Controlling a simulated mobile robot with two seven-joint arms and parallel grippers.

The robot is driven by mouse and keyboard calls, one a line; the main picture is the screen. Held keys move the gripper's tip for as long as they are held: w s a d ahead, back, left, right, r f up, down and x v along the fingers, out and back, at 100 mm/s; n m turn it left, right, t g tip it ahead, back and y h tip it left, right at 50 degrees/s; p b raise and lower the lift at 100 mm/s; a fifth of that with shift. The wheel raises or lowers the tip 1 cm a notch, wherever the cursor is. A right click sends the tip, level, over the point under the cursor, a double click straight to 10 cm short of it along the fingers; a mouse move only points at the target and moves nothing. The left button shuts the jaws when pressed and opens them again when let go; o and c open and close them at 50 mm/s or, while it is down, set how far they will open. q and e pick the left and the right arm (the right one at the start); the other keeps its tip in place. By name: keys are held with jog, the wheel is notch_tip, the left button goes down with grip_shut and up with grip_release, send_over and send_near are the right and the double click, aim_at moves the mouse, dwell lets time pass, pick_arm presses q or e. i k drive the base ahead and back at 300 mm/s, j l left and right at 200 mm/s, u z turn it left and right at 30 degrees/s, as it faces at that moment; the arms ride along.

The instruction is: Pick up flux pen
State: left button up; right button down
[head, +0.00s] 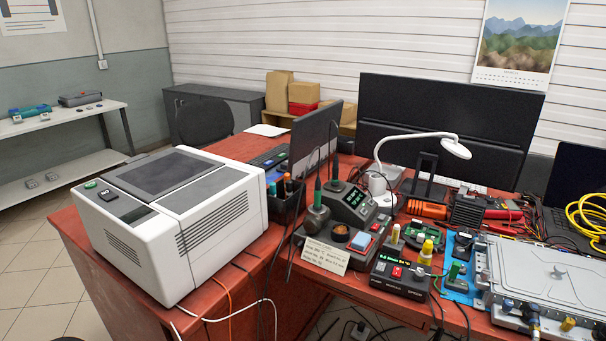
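I cannot tell for certain which item is the flux pen. A black holder (284,207) on the red bench holds upright pen-like items, one with an orange top (288,184). Neither of my grippers is in view.
A large white machine (168,222) fills the bench's left side. A soldering station (350,203), handwritten card (325,255), black control box (400,281) and white lamp (420,137) crowd the middle. A silver case (550,283) covers the right. Cables hang over the front edge.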

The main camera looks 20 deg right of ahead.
aim_at(396, 229)
jog(key=i+j+z, duration=0.1)
jog(key=z, duration=0.3)
jog(key=i+j+z, duration=0.2)
jog(key=z, duration=0.15)
jog(key=i+j+z, duration=0.2)
jog(key=z, duration=0.2)
